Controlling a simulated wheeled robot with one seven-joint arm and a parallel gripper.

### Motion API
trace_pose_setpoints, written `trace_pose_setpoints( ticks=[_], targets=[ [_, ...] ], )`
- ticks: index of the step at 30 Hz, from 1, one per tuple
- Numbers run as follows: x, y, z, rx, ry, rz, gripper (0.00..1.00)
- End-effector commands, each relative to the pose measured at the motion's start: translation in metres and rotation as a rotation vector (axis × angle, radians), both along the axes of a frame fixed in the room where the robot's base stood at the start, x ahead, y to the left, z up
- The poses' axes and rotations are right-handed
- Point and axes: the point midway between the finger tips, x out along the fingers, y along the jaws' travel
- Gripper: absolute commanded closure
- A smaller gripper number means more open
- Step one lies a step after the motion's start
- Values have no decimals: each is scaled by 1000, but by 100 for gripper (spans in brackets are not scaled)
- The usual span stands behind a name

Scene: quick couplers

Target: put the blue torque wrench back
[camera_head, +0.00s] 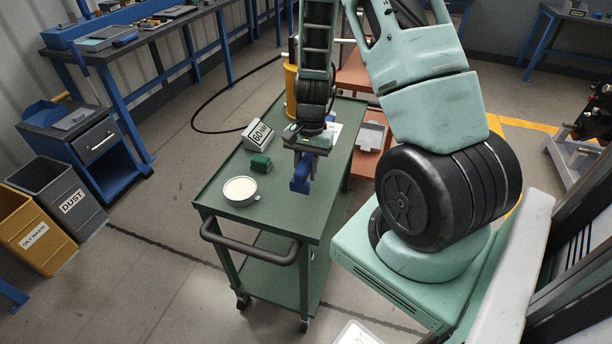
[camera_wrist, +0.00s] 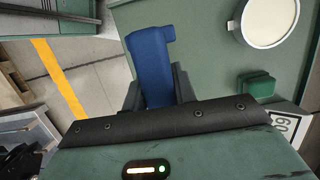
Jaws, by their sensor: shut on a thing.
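The blue torque wrench (camera_head: 300,179) is in my gripper, over the right part of the green cart top (camera_head: 288,215). In the wrist view the wrench (camera_wrist: 151,62) sticks out from between the two dark fingers, with a short stub at its far end. My gripper (camera_head: 304,160) points down and is shut on it; it also shows in the wrist view (camera_wrist: 158,92). The part of the wrench behind the gripper's dark edge is hidden. I cannot tell whether the wrench touches the cart top.
A dark handle (camera_head: 250,251) runs along the near end. The near cart top is mostly clear.

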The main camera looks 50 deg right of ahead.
Motion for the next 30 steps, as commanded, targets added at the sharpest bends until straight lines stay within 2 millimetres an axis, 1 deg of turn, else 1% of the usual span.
trace_pose_setpoints(
  ticks=[10, 15, 23, 30],
  targets=[
    [1, 0, 1, -1, -2, 0, 100],
    [-1, 3, 1, -3, -2, 0, 100],
    [-1, 3, -20, -2, -2, 0, 100],
    [-1, 3, -46, -2, -2, 0, 100]
  ],
)
